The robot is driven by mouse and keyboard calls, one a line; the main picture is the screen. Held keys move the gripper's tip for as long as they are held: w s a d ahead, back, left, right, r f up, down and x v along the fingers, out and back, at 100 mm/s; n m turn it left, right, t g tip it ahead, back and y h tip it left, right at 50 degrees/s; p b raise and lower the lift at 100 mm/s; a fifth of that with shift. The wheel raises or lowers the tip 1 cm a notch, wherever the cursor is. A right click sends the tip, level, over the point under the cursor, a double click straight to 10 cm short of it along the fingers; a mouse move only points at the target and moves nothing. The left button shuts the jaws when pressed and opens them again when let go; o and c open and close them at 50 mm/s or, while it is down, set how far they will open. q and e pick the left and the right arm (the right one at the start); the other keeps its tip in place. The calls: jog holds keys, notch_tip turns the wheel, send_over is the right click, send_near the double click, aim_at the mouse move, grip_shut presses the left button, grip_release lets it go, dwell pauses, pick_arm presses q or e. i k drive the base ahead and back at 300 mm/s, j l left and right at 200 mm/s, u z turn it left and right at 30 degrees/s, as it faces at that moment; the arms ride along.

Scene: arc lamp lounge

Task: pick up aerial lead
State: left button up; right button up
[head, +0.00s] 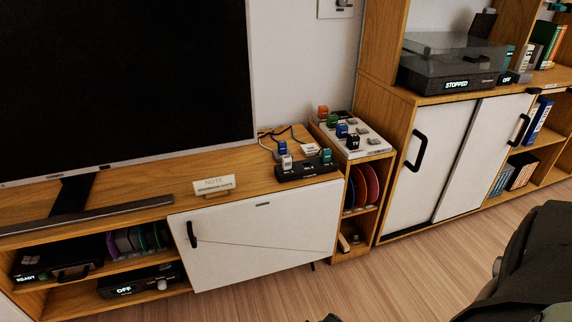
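I cannot tell for sure which item is the aerial lead. Several small coloured plugs stand on the furniture. A blue plug (282,147), a white plug (287,162) and a teal plug (326,155) stand at a black socket block (306,170) on the TV bench. An orange plug (322,112), a green plug (332,120), a blue plug (341,130) and a dark plug marked TV (353,142) stand in a row on a white-topped panel (374,148). A thin dark cable (283,131) lies behind the block.
A large dark television (120,80) stands on the wooden bench (150,184), with a note card (214,185) in front. A turntable (450,80) reading STOPPED sits on the right cabinet. A dark shape fills the lower right corner. Wooden floor (380,285) is open in front.

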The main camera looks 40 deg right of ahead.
aim_at(287, 160)
jog(key=z, duration=1.35)
